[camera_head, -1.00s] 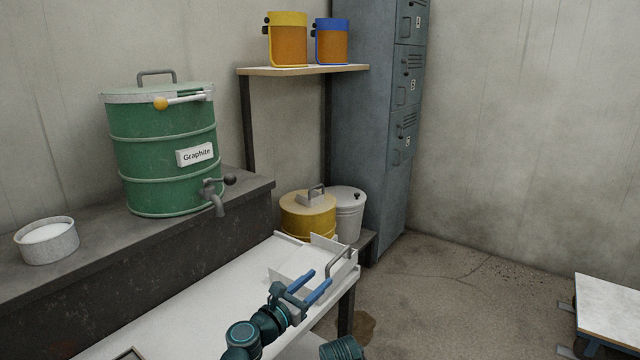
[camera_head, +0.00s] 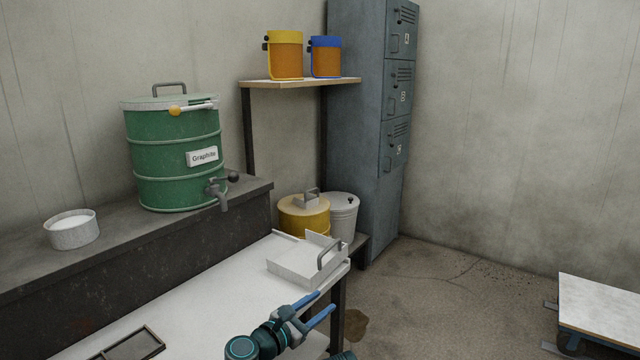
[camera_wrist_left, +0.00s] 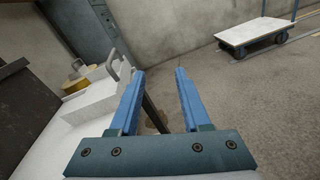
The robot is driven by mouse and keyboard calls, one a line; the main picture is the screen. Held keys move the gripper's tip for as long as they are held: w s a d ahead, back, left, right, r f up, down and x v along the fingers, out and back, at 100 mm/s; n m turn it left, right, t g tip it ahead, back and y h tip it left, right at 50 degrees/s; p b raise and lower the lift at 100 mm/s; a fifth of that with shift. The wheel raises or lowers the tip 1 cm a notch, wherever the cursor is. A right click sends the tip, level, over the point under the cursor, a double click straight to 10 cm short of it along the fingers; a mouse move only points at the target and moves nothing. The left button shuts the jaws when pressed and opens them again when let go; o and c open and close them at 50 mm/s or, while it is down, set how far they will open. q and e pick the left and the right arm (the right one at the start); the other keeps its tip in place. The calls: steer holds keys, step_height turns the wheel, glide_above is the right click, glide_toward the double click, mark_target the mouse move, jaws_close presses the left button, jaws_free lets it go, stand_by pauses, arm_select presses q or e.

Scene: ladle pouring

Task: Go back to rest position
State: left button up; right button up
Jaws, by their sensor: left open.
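My left gripper (camera_head: 318,311) is in the lower middle of the head view, near the front right edge of the white table (camera_head: 205,305). Its two blue fingers are apart with nothing between them. In the left wrist view the open fingers (camera_wrist_left: 158,98) point toward the floor beyond the table edge. A white tray with a metal handle (camera_head: 300,264) sits on the table's right end, apart from the fingers. It also shows left of the fingers in the left wrist view (camera_wrist_left: 88,104). My right gripper does not show.
A green Graphite drum (camera_head: 165,155) and a white bowl (camera_head: 72,232) stand on the dark ledge. A dark frame (camera_head: 128,346) lies on the table. A yellow container (camera_head: 300,220) and grey lockers (camera_head: 365,120) stand behind.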

arm_select(q)
steer(key=s+a+f+m+g+y, duration=0.1)
steer(key=s+f+m+g+y, duration=0.2)
steer(key=f+m, duration=0.35)
steer(key=s+a+f+m+g, duration=0.1)
steer(key=s+f+m+g, duration=0.25)
steer(key=f+m, duration=0.35)
steer(key=s+a+f+m+g+y, duration=0.3)
steer(key=s+a+m+y, duration=0.1)
steer(key=a+m, duration=0.25)
steer(key=s+a+f+m+g+y, duration=0.3)
steer(key=s+a+f+m+y, duration=0.15)
steer(key=a, duration=0.25)
steer(key=s+d+r+m+p, duration=0.25)
steer(key=s+d+m, duration=0.2)
steer(key=d, duration=0.55)
step_height(320, 180, up, 36)
steer(key=p, duration=3.5)
steer(key=shift+s+g+y, duration=0.25)
steer(key=shift+g+y, duration=0.1)
steer(key=shift+g, duration=0.1)
steer(key=shift+f, duration=0.1)
